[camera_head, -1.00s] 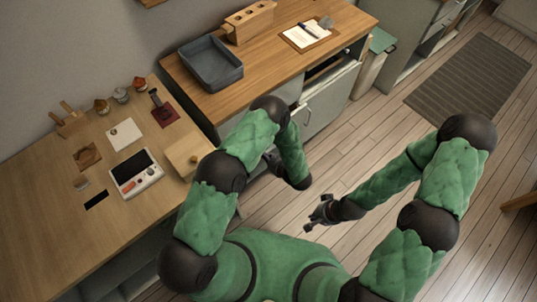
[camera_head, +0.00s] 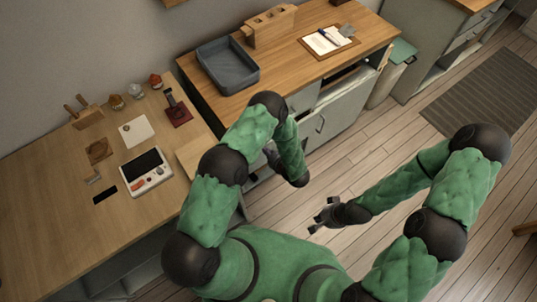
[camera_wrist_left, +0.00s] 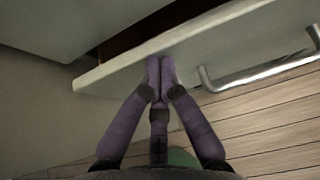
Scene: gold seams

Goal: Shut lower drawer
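In the left wrist view, a pale drawer front (camera_wrist_left: 215,38) crosses the picture at a slant. A dark gap behind it shows that it stands a little out from the cabinet. A grey bar handle (camera_wrist_left: 255,76) is on its outer face, at the right. My left gripper (camera_wrist_left: 158,72) is shut and empty, its fingertips together at the front's outer face, left of the handle. They look touching or very close. In the head view my left gripper (camera_head: 271,158) is partly hidden by my arm. My right gripper (camera_head: 321,214) hangs open and empty over the floor.
The wooden counter (camera_head: 290,60) holds a grey tray (camera_head: 228,66), a wooden block (camera_head: 268,26) and a clipboard (camera_head: 327,40). A lower table (camera_head: 60,215) at the left holds a device (camera_head: 146,171) and small items. A bin (camera_head: 392,75) stands beyond the cabinet.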

